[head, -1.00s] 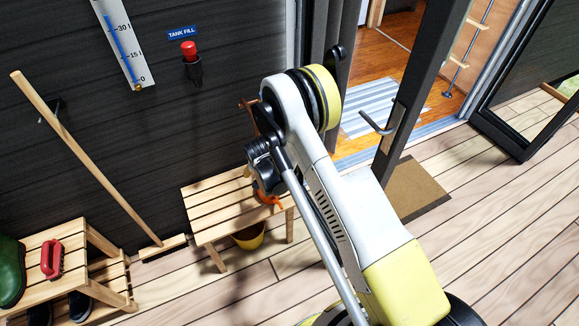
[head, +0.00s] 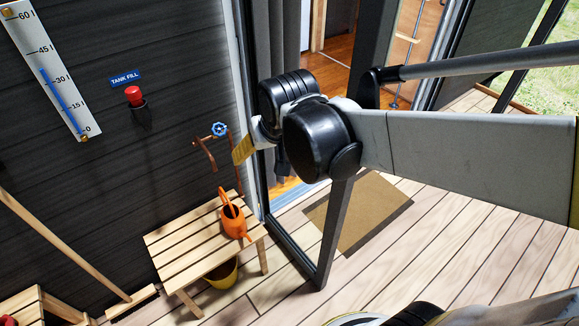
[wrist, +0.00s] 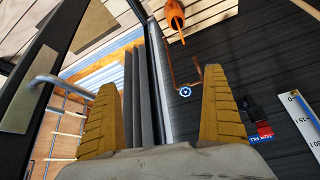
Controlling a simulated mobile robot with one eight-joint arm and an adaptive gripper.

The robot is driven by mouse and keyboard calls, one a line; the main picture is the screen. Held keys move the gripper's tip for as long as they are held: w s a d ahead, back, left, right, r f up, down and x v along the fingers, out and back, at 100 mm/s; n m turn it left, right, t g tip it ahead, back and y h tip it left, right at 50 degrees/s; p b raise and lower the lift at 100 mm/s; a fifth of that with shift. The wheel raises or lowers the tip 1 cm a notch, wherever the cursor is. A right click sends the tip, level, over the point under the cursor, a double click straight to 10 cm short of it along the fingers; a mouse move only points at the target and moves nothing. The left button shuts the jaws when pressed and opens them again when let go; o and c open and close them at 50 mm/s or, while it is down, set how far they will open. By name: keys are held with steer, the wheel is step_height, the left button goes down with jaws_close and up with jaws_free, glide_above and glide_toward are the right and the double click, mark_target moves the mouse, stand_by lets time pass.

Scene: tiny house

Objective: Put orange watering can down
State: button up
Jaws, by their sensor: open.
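The orange watering can (head: 233,220) stands on the slatted wooden bench (head: 180,250) against the dark wall, near the bench's right end. It also shows at the top of the wrist view (wrist: 175,17). My gripper (wrist: 160,105) is open and empty, its two yellow fingers apart. In the head view my gripper (head: 242,150) is held above and apart from the can, near the door frame; the wrist hides part of it.
A copper pipe with a blue valve wheel (head: 219,129) is on the wall just above the bench. A yellow bucket (head: 222,274) sits under the bench. The glass door (head: 335,235) stands right of it, by a brown mat (head: 360,212). A broom leans at left.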

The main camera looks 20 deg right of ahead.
steer(key=s+d+t, duration=0.1)
steer(key=s+d, duration=0.1)
steer(key=s, duration=1.1)
steer(key=shift+s+d+r+n, duration=0.2)
steer(key=shift+r+n, duration=0.1)
steer(key=shift+r, duration=0.1)
